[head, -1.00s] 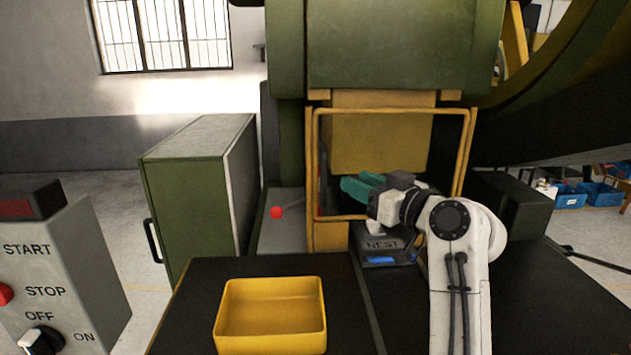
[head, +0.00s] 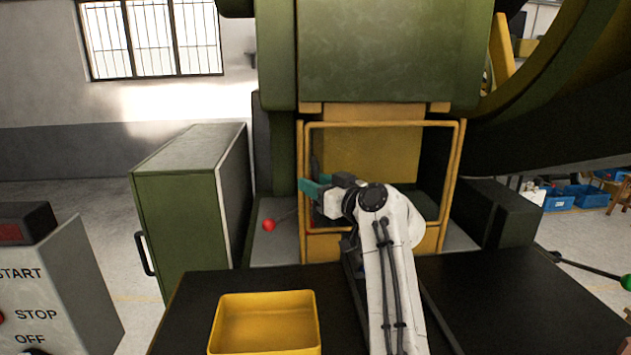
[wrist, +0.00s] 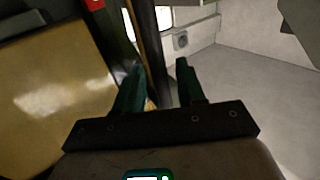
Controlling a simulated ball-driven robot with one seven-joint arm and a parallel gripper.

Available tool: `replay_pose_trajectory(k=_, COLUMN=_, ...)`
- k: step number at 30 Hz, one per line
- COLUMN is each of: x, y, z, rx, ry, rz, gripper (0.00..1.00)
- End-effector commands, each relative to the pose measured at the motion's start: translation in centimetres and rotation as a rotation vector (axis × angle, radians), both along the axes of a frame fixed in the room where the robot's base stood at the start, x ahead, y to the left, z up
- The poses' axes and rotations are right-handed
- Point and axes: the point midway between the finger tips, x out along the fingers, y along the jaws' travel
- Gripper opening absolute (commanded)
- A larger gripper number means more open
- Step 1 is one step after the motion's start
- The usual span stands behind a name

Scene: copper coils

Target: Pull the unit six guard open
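The guard (head: 456,185) is a yellow rectangular frame standing across the front of the green press. My gripper (head: 312,188), with teal fingers, is at the guard's left upright, about halfway up, in the head view. In the wrist view my gripper (wrist: 160,80) has its two fingers apart, with a clear gap. A dark, yellow-edged upright bar (wrist: 150,50) runs down towards that gap. I cannot tell whether the fingers touch it.
A yellow bin (head: 262,322) stands on the black table in front. A green cabinet (head: 178,215) is at the left. A red ball-ended lever (head: 269,225) is just left of my gripper. A control box (head: 60,290) stands at the front left.

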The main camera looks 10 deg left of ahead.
Motion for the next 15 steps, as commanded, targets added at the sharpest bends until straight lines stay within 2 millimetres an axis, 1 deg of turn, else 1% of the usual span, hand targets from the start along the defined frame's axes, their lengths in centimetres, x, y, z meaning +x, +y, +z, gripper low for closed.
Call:
replay_pose_trajectory(k=4, x=0.24, y=0.36, z=-0.05, rx=0.001, ry=0.002, rz=0.001, gripper=0.39)
replay_pose_trajectory(k=11, x=0.26, y=0.37, z=-0.06, rx=0.001, ry=0.001, rz=0.000, gripper=0.39)
replay_pose_trajectory(k=15, x=0.26, y=0.36, z=-0.05, rx=0.001, ry=0.001, rz=0.000, gripper=0.28)
